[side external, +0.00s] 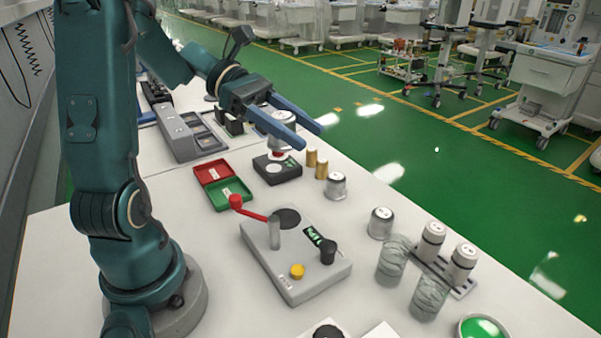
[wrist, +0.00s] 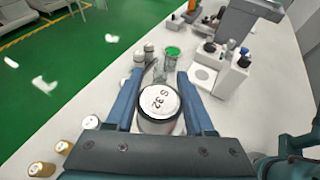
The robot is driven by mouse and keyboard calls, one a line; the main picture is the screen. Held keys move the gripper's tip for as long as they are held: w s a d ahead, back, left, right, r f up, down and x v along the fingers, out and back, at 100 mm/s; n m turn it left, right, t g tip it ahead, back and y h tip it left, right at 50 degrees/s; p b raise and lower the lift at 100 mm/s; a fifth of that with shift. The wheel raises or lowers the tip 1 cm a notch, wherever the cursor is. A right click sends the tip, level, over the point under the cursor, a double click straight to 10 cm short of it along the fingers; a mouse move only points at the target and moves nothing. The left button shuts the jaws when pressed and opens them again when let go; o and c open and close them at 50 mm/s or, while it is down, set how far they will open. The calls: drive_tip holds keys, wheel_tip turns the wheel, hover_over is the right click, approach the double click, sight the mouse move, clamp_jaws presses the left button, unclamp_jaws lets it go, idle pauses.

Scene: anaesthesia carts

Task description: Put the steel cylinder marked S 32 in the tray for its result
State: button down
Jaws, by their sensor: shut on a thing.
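The steel cylinder marked S 32 (wrist: 158,103) stands between my gripper's fingers in the wrist view, its white top with the marking facing the camera. My gripper (side external: 309,140) is shut on it. In the side view the cylinder (side external: 279,146) shows partly below the blue fingers, above or at a black block with a pale round spot (side external: 275,169); I cannot tell whether they touch. The red tray (side external: 211,170) and green tray (side external: 231,192) lie side by side left of that block. Both look empty.
A grey device (side external: 296,262) with a red lever, small display and yellow button stands in front. Brass cylinders (side external: 321,170) and other steel cylinders (side external: 381,222) stand right of the block. Clear ribbed cylinders (side external: 394,259) and a rack (side external: 460,286) are further right.

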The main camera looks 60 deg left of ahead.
wheel_tip(320, 180, up, 5)
drive_tip(key=s+d+f+m+g+h, duration=0.1)
drive_tip(key=s+d+f+m+g, duration=0.1)
drive_tip(key=s+f+m+g, duration=0.6)
drive_tip(key=s+a+f+m+g+y, duration=0.3)
drive_tip(key=s+a+m+g+y, duration=0.5)
drive_tip(key=m+g, duration=0.3)
drive_tip(key=s+a+r+m+t+y, duration=0.25)
drive_tip(key=a+r+m+y, duration=0.25)
drive_tip(key=a+m+y, duration=0.35)
drive_tip(key=s+a+r+m+t+y, duration=0.1)
drive_tip(key=a+r+m+t+y, duration=0.3)
drive_tip(key=a+r+m+y, duration=0.35)
drive_tip(key=m+y, duration=0.1)
hover_over(220, 191)
wheel_tip(220, 191, down, 21)
drive_tip(key=shift+f, duration=0.1)
drive_tip(key=shift+f+t, duration=0.25)
drive_tip(key=shift+f, duration=1.65)
